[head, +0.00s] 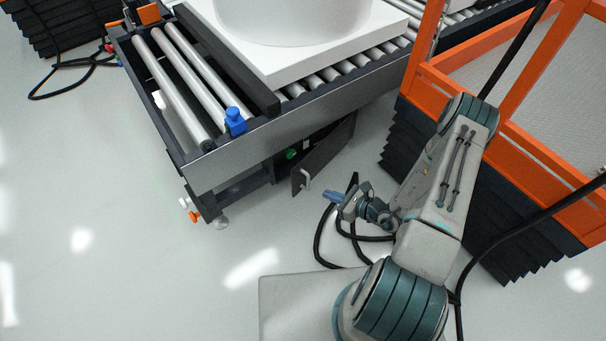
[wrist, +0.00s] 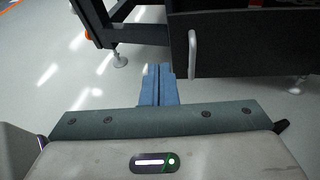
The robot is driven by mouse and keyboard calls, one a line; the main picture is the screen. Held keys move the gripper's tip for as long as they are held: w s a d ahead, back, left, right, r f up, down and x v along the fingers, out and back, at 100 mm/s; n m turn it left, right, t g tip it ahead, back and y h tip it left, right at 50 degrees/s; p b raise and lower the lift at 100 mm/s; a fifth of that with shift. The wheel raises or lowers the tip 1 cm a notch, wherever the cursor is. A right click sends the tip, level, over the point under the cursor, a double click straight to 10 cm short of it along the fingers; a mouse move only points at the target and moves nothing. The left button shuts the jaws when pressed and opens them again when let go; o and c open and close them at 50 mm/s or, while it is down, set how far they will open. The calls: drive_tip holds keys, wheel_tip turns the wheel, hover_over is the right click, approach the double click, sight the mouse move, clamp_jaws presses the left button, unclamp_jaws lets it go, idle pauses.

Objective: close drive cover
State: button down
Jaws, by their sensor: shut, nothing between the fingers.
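The drive cover (head: 328,156) is a dark panel under the side of the roller conveyor, and it stands swung open, away from the frame. A light handle (head: 305,180) is on its free edge. In the wrist view the cover (wrist: 245,45) fills the upper right, with its handle (wrist: 192,54) upright at its left edge. My gripper (head: 330,196) is just in front of the handle, apart from it, with its blue fingers shut and empty. The fingers also show in the wrist view (wrist: 158,84), below and left of the handle.
The conveyor (head: 240,150) carries a white block (head: 300,50) and a blue fitting (head: 236,120). An orange-railed lift (head: 530,150) with dark bellows (head: 420,150) stands at the right. Black cables (head: 320,250) lie on the floor near my gripper.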

drive_tip(key=d+t, duration=0.1)
drive_tip(key=b, duration=0.5)
approach(296, 171)
drive_tip(key=shift+m+h, duration=0.3)
drive_tip(key=x, duration=0.5)
drive_tip(key=shift+s+a+f, duration=0.2)
drive_tip(key=shift+a+f, duration=0.05)
drive_tip(key=shift+a, duration=0.1)
drive_tip(key=shift+w+a, duration=0.4)
drive_tip(key=shift+r, duration=0.1)
drive_tip(key=shift+w, duration=0.15)
